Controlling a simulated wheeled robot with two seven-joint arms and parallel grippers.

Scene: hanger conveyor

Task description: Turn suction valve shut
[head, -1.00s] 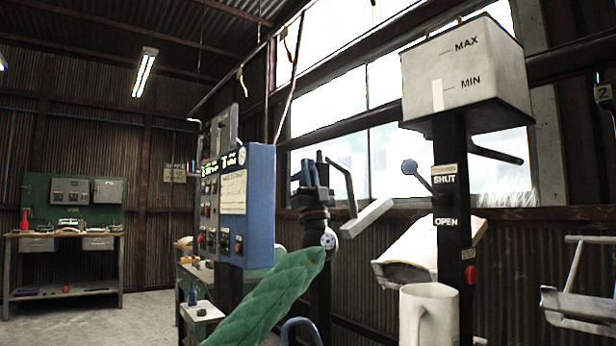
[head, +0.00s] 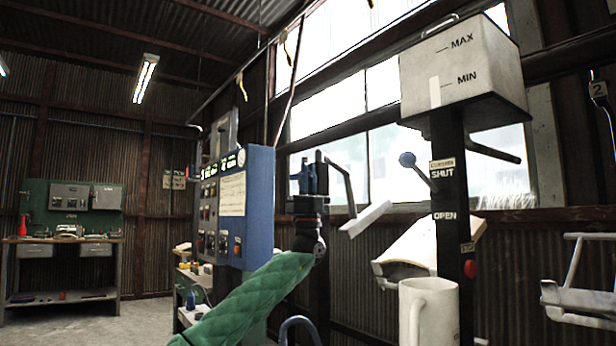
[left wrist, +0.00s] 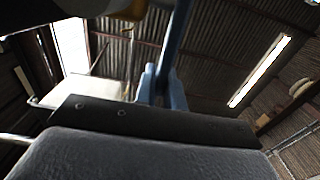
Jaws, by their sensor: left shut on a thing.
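The suction valve lever has a blue-grey ball knob (head: 407,160) on a thin dark rod. It slants up and left from a black post (head: 447,250), beside the SHUT label (head: 442,171). The OPEN label (head: 444,216) is lower on the post. My left gripper (head: 312,172), with blue fingers, is left of the knob and clearly apart from it in the head view. In the left wrist view its fingers (left wrist: 161,85) are closed around a thin blue-grey bar (left wrist: 179,40). I cannot tell what the bar belongs to. My right gripper is not in view.
A white tank (head: 465,75) marked MAX and MIN tops the post. A blue control panel (head: 258,200) stands left of my gripper. A bent dark bar with a pale end (head: 366,218) is just right of it. A white mug (head: 428,310) stands low in front.

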